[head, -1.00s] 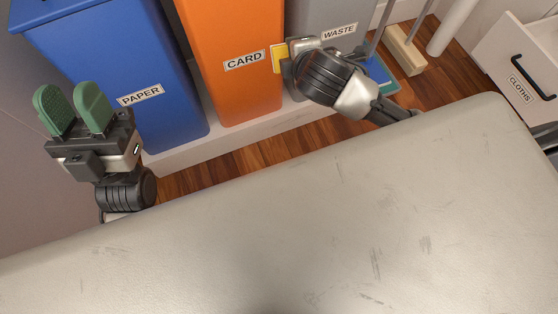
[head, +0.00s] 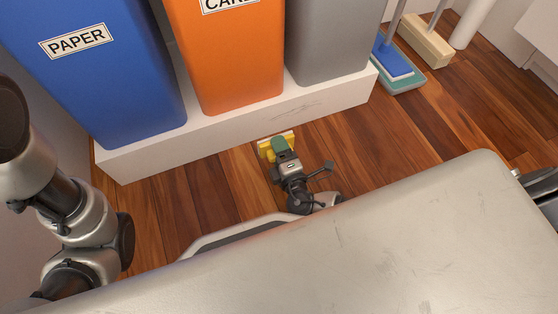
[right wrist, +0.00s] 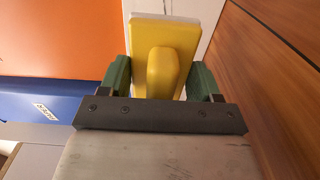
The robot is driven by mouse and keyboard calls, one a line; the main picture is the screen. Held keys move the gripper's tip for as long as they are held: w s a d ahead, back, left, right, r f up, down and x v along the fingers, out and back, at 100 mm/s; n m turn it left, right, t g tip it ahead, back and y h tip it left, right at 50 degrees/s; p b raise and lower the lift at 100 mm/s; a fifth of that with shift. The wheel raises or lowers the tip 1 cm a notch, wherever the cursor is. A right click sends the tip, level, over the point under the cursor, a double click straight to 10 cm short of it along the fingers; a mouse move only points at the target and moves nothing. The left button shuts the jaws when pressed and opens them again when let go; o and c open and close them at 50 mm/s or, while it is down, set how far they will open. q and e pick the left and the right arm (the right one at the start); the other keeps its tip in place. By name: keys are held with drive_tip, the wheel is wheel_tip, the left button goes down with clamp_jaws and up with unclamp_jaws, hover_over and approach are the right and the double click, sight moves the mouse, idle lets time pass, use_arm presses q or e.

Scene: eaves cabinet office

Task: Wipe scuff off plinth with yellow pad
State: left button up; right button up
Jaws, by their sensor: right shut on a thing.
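The yellow pad (head: 264,150) has a yellow grip block and a pale front face. My right gripper (head: 279,146) is shut on it, low over the floor, in front of the white plinth (head: 205,142). In the right wrist view the green fingers (right wrist: 160,78) hold the pad's yellow grip (right wrist: 161,70) from both sides. Whether the pad touches the plinth is hard to tell. A faint grey scuff (head: 296,108) shows on the plinth's front face, up and right of the pad. My left arm shows at the left, but its gripper is out of view.
Blue paper (head: 110,95), orange card (head: 232,65) and grey waste (head: 330,40) bins stand on the plinth. A blue-headed tool in a teal dustpan (head: 405,82) and a wooden broom head (head: 425,42) lie to the right. Wooden floor (head: 380,135) before the plinth is clear.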

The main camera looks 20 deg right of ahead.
sight(265, 121)
drive_tip(key=shift+w+f, duration=0.2)
drive_tip(key=shift+f, duration=0.15)
drive_tip(key=shift+w+a+b, duration=0.15)
drive_tip(key=shift+w+b, duration=0.4)
drive_tip(key=shift+w, duration=2.2)
drive_tip(key=shift+w, duration=0.95)
